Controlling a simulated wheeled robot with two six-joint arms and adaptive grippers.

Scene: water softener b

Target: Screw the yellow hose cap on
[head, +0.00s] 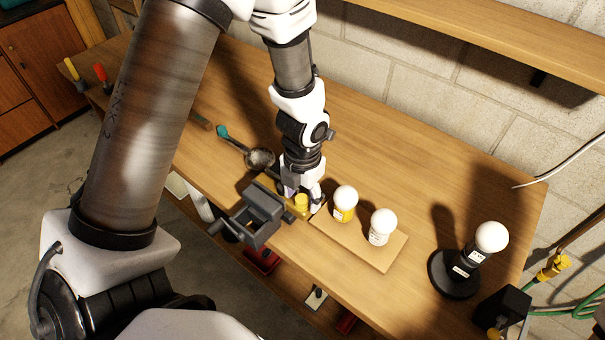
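A small yellow cylinder (302,202), which looks like the yellow cap, is at the bench's front edge, just right of the grey vise (262,212). My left gripper (303,194) points down at it, with its fingertips apart on either side. I cannot tell whether the fingers touch the cylinder or whether it is held. A yellow hose fitting (553,267) shows at the far right beside a green hose (585,305). My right gripper is not in view.
Two white bulbs, one with a yellow base (345,202) and one with a white base (382,226), stand on a wooden board (380,258) close right of the gripper. A black lamp stand (453,277) holds another bulb (491,237). The bench (420,165) behind them is clear.

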